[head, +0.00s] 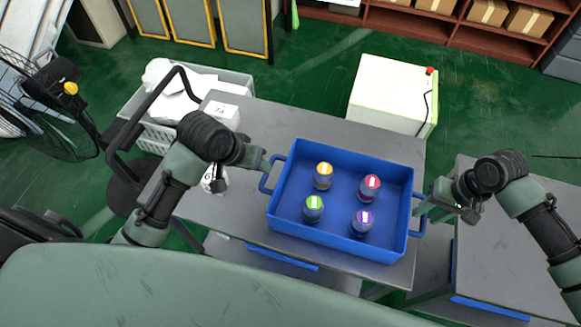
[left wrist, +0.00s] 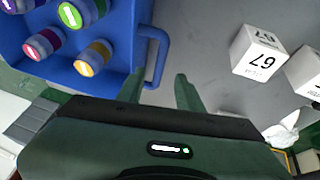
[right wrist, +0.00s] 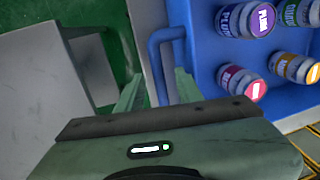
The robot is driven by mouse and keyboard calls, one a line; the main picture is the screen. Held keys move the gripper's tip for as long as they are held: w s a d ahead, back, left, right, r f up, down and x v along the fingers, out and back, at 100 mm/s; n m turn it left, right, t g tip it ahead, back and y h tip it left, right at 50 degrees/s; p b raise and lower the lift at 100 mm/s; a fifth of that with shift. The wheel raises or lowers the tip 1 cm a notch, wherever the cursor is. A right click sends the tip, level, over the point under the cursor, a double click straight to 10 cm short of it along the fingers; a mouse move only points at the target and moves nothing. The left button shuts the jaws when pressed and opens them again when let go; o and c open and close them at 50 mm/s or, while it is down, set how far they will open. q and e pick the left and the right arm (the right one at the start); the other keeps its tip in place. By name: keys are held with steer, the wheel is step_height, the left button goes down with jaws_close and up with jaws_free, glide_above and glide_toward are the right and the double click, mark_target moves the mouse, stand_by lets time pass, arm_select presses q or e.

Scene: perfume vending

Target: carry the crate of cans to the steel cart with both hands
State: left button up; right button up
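A blue crate (head: 300,222) stands on a grey table, with several cans inside: an orange-topped can (head: 323,176), a magenta one (head: 369,187), a green one (head: 313,208) and a purple one (head: 362,222). My left gripper (head: 268,166) is at the crate's left handle; in the left wrist view its fingers (left wrist: 160,90) are apart, with the handle (left wrist: 158,58) between or just beyond their tips. My right gripper (head: 424,208) is at the right handle; in the right wrist view its fingers (right wrist: 158,90) are apart around the handle (right wrist: 160,58). The steel cart (head: 510,235) appears to be the grey-topped one at right.
White numbered boxes (left wrist: 258,52) sit on the table left of the crate. A white cabinet (head: 392,92) stands behind the table. A narrow gap separates the table from the grey surface at right, whose visible top is clear.

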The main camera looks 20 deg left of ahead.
step_height(320, 180, up, 6)
steer(key=d, duration=0.1)
steer(key=shift+d, duration=0.1)
stand_by(0.6)
